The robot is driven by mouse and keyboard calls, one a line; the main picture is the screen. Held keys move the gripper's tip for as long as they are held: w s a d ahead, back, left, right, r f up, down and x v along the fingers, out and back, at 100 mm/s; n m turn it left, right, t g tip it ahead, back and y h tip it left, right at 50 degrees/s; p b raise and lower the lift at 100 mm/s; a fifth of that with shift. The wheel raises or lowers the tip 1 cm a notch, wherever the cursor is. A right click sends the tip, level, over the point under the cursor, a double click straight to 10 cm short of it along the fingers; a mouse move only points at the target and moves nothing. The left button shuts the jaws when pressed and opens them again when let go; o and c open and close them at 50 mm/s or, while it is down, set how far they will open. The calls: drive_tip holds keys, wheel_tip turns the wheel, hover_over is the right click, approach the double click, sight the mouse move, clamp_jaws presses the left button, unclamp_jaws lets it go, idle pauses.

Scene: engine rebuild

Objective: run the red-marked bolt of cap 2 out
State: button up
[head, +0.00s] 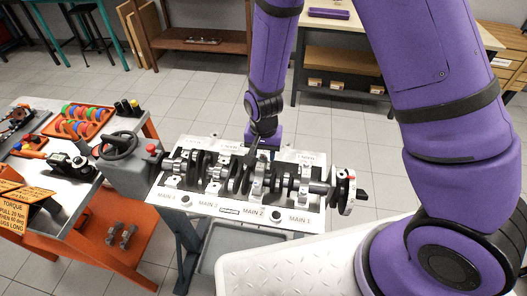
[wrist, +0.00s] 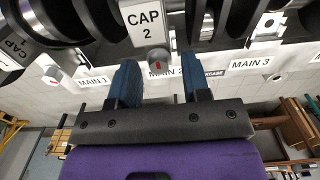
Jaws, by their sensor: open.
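The cap 2 plate (wrist: 143,22) is at the top of the wrist view, with its black and white label facing me. Just below it is a grey bolt head with a red mark (wrist: 158,61). My gripper (wrist: 160,76) is open, its two blue fingers on either side of that bolt head with a gap showing at each side. In the head view, my gripper (head: 262,145) is over the middle of the engine block (head: 240,211), behind the crankshaft (head: 282,181). The bolt and the cap 2 label cannot be made out there.
Neighbouring bolt heads show at left (wrist: 52,73) and right (wrist: 270,22) in the wrist view. The dark crankshaft is close above the fingers. An orange bench (head: 120,185) with tools and coloured rings is to the left. A white surface (head: 290,262) lies in front.

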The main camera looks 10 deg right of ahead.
clamp_jaws()
drive_tip(key=shift+n, duration=0.3)
drive_tip(key=n, duration=0.3)
drive_tip(key=shift+a+n, duration=0.1)
drive_tip(key=shift+n, duration=0.3)
drive_tip(key=n, duration=0.3)
drive_tip(key=shift+n, duration=0.3)
drive_tip(key=n, duration=0.3)
drive_tip(key=shift+s+a+n, duration=0.1)
drive_tip(key=shift+n, duration=2.1)
drive_tip(key=shift+s, duration=0.1)
